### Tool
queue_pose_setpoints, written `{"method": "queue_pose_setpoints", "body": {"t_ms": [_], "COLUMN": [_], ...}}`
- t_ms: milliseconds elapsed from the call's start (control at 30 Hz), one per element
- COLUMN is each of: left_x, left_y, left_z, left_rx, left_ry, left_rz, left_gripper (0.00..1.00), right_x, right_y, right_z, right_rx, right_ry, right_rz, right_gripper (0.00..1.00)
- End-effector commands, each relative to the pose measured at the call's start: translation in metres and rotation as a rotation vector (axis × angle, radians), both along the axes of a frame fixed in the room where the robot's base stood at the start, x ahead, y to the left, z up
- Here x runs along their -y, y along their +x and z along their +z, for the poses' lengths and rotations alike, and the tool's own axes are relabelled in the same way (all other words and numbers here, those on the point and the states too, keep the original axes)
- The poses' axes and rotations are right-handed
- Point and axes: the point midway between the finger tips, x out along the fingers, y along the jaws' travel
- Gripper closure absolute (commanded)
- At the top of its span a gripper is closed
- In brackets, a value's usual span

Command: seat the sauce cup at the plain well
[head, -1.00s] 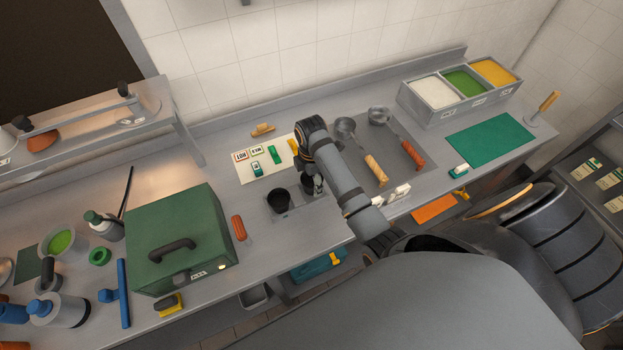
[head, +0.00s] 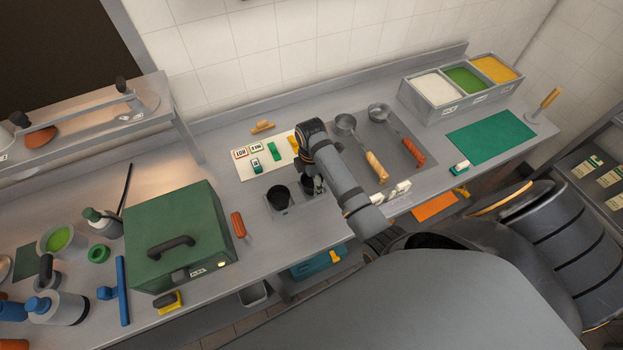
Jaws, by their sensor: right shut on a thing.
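Two dark cups sit side by side at a grey tray (head: 283,211) in the middle of the counter. The left dark cup (head: 279,196) stands clear of my gripper. My right gripper (head: 318,187) reaches down at the right dark cup (head: 307,182), shut on its right side; the arm above hides part of it. The picture is too small to tell whether this cup is fully down in a well, or which well is the plain one. My left gripper is out of view.
A white board with labelled tags (head: 247,169) lies behind the cups. A green box (head: 180,230) and an orange-red handle-like piece (head: 238,224) stand to the left. Two ladles (head: 376,165) lie on a grey mat to the right. The counter's front edge is close.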

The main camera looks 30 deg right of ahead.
Motion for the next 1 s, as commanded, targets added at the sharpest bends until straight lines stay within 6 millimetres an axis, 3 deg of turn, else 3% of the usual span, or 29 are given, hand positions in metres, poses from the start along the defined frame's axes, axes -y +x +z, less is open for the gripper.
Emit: {"method": "queue_pose_setpoints", "body": {"t_ms": [600, 633, 800, 1000], "left_x": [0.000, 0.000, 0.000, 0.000], "left_y": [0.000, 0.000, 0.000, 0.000], "left_z": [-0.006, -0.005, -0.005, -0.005], "left_rx": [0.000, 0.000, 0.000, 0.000], "left_ry": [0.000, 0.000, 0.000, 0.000], "left_rz": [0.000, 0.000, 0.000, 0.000], "left_gripper": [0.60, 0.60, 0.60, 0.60], "right_x": [0.000, 0.000, 0.000, 0.000], "right_y": [0.000, 0.000, 0.000, 0.000], "right_z": [-0.016, -0.015, -0.015, -0.015], "right_rx": [-0.001, 0.000, 0.000, 0.000], "right_ry": [0.000, 0.000, 0.000, 0.000], "right_rz": [0.000, 0.000, 0.000, 0.000], "right_gripper": [0.61, 0.24, 0.01, 0.01]}}
